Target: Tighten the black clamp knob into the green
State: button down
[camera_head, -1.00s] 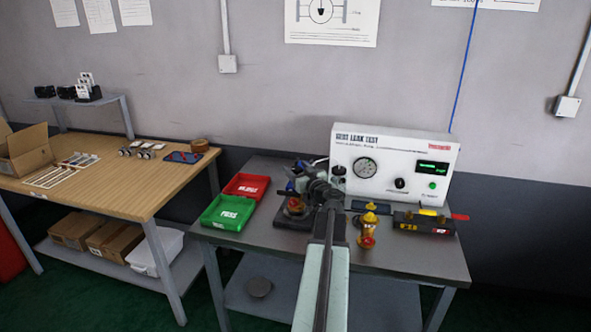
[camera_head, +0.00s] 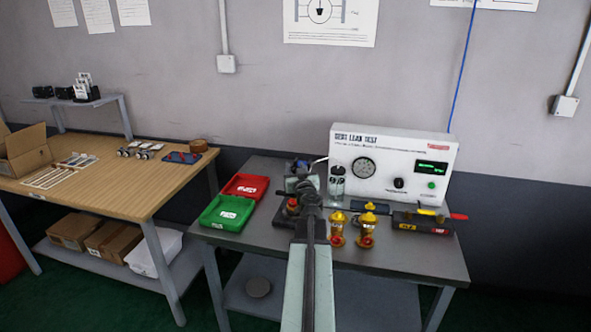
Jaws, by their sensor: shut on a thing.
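My gripper (camera_head: 308,190) is at the dark clamp fixture (camera_head: 283,217) on the grey table, seen from behind along my arm. It is shut on what appears to be the black clamp knob. My arm and wrist hide the fingertips and most of the knob. A small red and dark part (camera_head: 292,206) shows just left of my wrist. No green zone on the clamp can be made out. A white seat leak test box (camera_head: 350,146) behind has a round gauge (camera_head: 364,168) and a lit green display (camera_head: 432,168); their readings are too small to tell.
Two yellow valves with red parts (camera_head: 337,229) (camera_head: 367,229) stand close right of my arm. A clear cylinder (camera_head: 336,186) stands behind. A green tray (camera_head: 227,212) and red tray (camera_head: 246,186) lie left.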

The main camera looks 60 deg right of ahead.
jog(key=m+g+h, duration=0.2)
jog(key=g, duration=0.1)
jog(key=m+g+h, duration=0.2)
jog(key=m+g, duration=0.1)
jog(key=g, duration=0.1)
jog(key=shift+w+m+g, duration=0.15)
jog(key=shift+m+g, duration=0.15)
jog(key=m+g, duration=0.2)
jog(key=g, duration=0.2)
jog(key=m+g, duration=0.3)
jog(key=g, duration=0.1)
jog(key=shift+w+d, duration=0.1)
jog(key=m+g+y, duration=0.1)
jog(key=m+g, duration=0.2)
jog(key=g, duration=0.1)
jog(key=m+g+y, duration=0.2)
jog(key=g, duration=0.2)
jog(key=shift+m, duration=0.4)
jog(key=shift+s+m+g+y, duration=0.2)
jog(key=shift+m+g+y, duration=1.85)
jog(key=shift+y, duration=0.45)
jog(key=c, duration=0.9)
grip_release()
jog(key=v, duration=0.8)
jog(key=shift+s, duration=0.1)
